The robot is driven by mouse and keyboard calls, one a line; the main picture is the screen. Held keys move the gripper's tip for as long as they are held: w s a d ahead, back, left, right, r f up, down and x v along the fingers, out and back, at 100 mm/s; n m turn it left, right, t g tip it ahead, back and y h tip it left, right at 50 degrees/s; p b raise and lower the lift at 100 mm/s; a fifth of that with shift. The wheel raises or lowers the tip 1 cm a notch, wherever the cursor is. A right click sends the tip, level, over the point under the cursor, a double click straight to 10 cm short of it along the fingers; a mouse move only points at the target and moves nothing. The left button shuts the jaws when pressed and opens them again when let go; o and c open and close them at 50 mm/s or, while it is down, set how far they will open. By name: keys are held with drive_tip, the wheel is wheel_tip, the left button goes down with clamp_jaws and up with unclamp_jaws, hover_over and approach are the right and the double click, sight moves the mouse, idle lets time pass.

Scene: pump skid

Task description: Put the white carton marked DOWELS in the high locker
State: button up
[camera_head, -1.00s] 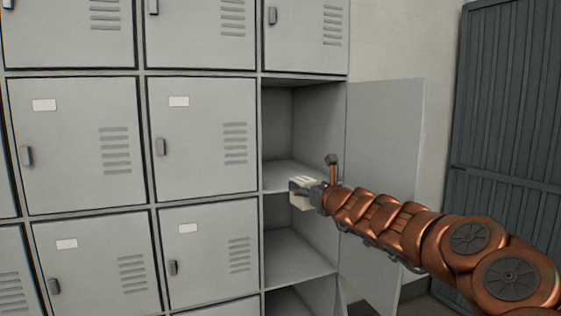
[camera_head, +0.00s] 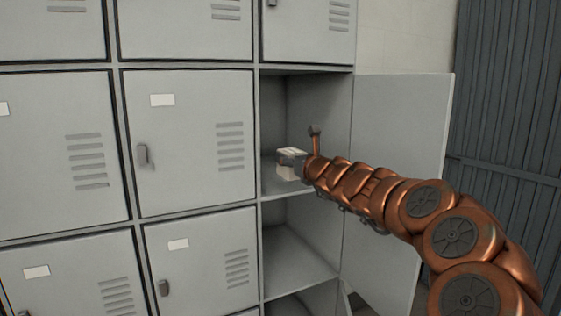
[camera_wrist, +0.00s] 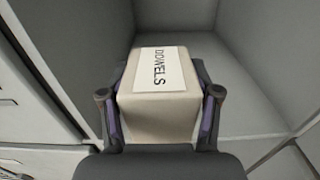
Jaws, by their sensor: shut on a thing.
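The white carton (camera_wrist: 160,112) has a label reading DOWELS on its top. My gripper (camera_wrist: 160,105) is shut on it, with a finger on each side in the wrist view. In the head view the carton (camera_head: 287,172) is at the end of my arm, in front of the open upper compartment of the locker (camera_head: 325,115). It overlaps the compartment's opening just above its floor; how far in it is, I cannot tell. The gripper (camera_head: 292,162) partly hides the carton there.
The compartment's door (camera_head: 405,120) stands open to the right, behind my arm. An open compartment (camera_head: 290,260) lies below. Shut locker doors (camera_head: 190,140) fill the left. A dark slatted panel (camera_head: 510,110) is at the far right.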

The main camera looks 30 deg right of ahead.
drive_tip(key=w+d+p, duration=0.1)
drive_tip(key=w, duration=0.2)
drive_tip(key=w+d+p, duration=0.2)
drive_tip(key=w, duration=0.2)
drive_tip(key=w+d+p, duration=0.1)
drive_tip(key=w, duration=0.2)
drive_tip(key=shift+w+d+f, duration=0.2)
drive_tip(key=shift+w+f, duration=0.1)
drive_tip(key=shift+f, duration=0.05)
drive_tip(key=shift+w+d+f+p, duration=0.1)
drive_tip(key=shift+w+f+p, duration=0.05)
drive_tip(key=shift+w+p, duration=0.25)
drive_tip(key=shift+w+f, duration=0.2)
drive_tip(key=shift+f, duration=1.55)
drive_tip(key=shift+f+b, duration=0.15)
drive_tip(key=shift+b, duration=0.15)
drive_tip(key=o, duration=1.4)
